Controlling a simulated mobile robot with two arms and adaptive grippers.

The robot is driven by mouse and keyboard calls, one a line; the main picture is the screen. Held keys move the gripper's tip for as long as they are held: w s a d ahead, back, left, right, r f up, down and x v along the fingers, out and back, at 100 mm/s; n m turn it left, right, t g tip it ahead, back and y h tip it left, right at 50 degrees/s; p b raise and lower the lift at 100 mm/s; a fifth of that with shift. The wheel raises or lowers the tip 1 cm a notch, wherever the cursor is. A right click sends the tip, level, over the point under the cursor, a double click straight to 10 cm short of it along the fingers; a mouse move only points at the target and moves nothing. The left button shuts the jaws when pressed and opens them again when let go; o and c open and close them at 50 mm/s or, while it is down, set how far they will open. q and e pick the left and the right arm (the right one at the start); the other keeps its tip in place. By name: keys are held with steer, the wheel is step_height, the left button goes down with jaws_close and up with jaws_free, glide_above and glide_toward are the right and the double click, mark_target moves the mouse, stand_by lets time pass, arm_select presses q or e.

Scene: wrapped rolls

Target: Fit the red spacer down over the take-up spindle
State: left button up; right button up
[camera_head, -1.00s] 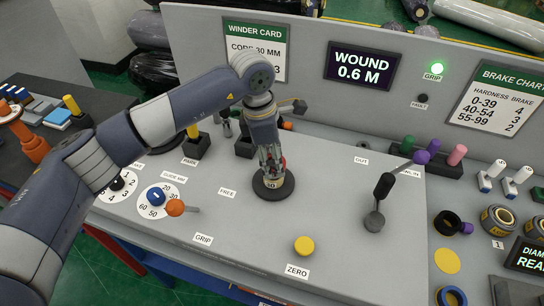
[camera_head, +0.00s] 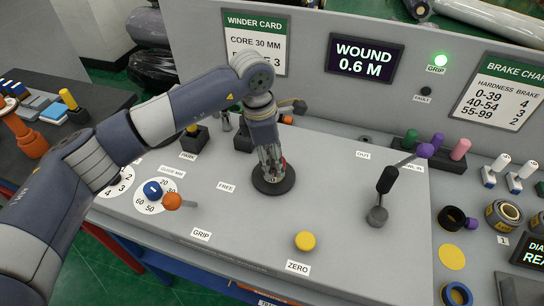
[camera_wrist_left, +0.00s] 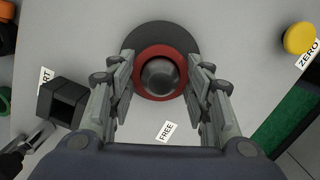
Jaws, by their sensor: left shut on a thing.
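The red spacer (camera_wrist_left: 160,50) is a ring seen from above in the left wrist view. The rounded metal top of the take-up spindle (camera_wrist_left: 160,75) shows inside its opening, so the ring surrounds it. A round black base disc (camera_wrist_left: 190,36) lies beneath. My left gripper (camera_wrist_left: 161,72) is shut on the spacer, one finger at each side. In the head view the left gripper (camera_head: 270,170) points down over the black disc (camera_head: 288,183), with only a sliver of red spacer (camera_head: 284,161) visible. The fingers hide most of the spindle there. My right gripper is not in view.
A yellow button (camera_head: 305,241) sits in front near the ZERO label. An orange-knobbed lever (camera_head: 173,201) and a blue dial knob (camera_head: 152,190) are left.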

arm_select(q)
steer(key=o, duration=1)
steer(key=shift+c, duration=0.2)
step_height(320, 180, up, 12)
steer(key=a, duration=0.1)
steer(key=shift+a, duration=0.4)
steer(key=shift+s+f, duration=0.1)
